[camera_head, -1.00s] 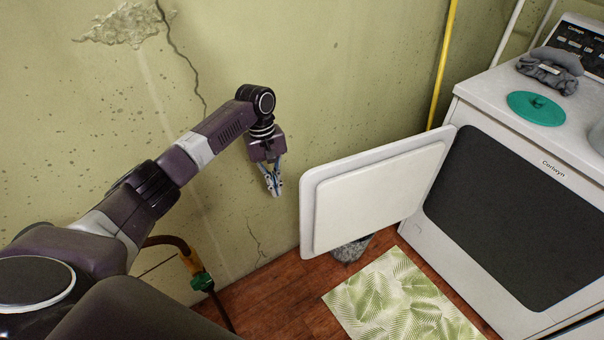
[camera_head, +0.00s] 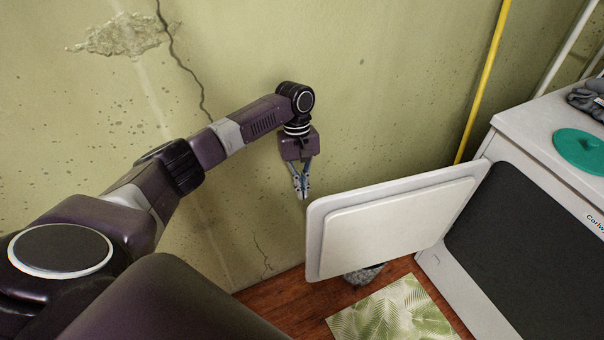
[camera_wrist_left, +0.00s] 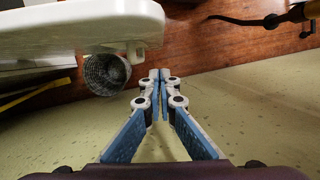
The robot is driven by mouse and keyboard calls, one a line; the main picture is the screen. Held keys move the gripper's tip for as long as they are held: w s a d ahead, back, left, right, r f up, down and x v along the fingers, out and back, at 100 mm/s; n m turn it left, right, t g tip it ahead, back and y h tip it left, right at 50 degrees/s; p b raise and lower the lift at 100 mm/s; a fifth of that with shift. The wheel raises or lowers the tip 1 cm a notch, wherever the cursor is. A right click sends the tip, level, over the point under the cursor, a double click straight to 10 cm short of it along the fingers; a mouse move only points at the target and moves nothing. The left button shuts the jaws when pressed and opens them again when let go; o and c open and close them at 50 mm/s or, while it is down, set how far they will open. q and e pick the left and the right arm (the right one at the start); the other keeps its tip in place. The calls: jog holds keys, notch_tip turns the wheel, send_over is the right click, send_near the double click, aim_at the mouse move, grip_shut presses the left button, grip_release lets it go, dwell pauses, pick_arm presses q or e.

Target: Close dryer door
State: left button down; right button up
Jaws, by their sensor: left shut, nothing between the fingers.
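The dryer (camera_head: 535,125) is a white machine at the right with a dark front opening. Its white door (camera_head: 395,225) stands swung wide open, sticking out to the left from the dryer's left side. My left gripper (camera_head: 304,197) is shut and empty, pointing down just beyond the door's free edge on its wall side, with a small gap in view. In the left wrist view, the shut fingertips (camera_wrist_left: 159,74) point toward the floor, and the white door edge (camera_wrist_left: 80,28) is at the upper left, apart from them. My right gripper is not in view.
A stained green wall with a crack (camera_head: 180,62) is close behind my left arm. A grey bin (camera_head: 362,274) stands on the floor behind the door. A leaf-patterned mat (camera_head: 395,315) lies in front of the dryer. A teal lid (camera_head: 580,150) is on top. A yellow pipe (camera_head: 485,80) runs up the wall.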

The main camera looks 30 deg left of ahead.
pick_arm(q)
jog(key=shift+s+d+f+p, duration=0.4)
jog(key=shift+s+d+f, duration=0.1)
jog(key=shift+s+d, duration=0.3)
jog(key=shift+s+d+f+p, duration=0.4)
jog(key=shift+s+d, duration=0.25)
jog(key=shift+d, duration=0.25)
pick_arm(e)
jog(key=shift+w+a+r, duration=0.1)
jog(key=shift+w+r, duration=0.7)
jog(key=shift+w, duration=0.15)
